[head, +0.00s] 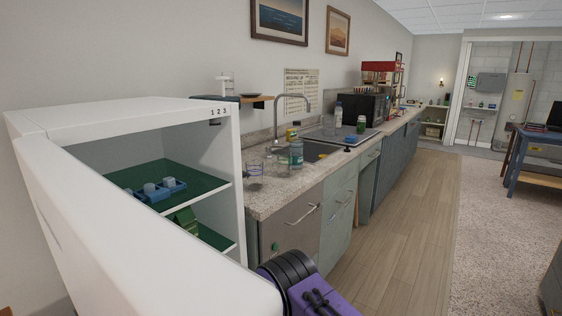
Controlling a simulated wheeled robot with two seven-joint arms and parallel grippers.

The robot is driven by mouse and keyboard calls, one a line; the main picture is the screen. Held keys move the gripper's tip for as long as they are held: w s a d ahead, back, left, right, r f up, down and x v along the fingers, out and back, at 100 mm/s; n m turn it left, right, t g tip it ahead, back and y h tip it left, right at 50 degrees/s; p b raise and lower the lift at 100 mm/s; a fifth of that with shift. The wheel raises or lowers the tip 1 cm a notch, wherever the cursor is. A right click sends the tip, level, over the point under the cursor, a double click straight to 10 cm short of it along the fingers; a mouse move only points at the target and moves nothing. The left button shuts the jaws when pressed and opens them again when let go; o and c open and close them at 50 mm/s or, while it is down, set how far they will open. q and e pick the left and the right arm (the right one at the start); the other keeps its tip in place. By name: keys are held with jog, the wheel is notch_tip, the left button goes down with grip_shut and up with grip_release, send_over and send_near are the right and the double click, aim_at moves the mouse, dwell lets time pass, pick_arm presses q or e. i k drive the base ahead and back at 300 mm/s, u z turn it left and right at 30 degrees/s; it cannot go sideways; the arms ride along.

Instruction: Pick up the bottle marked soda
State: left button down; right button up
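A bluish bottle with a pale label (296,152) stands upright on the speckled counter (270,194), close to the sink. The labels are too small to read, so I cannot tell which bottle is marked soda. A purple and black part of my own arm shows at the bottom centre, below the counter front. Neither gripper's fingers show in the head view.
An open white cabinet (115,112) with green shelves fills the left, its door close in front. A wire holder (253,168), a faucet (292,119) and a green jar (361,125) stand on the counter. The wooden floor (400,240) to the right is clear.

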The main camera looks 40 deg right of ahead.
aim_at(296, 136)
jog(key=k, duration=1.65)
jog(key=z, duration=1.7)
jog(key=i, duration=4.45)
jog(key=u, duration=1.3)
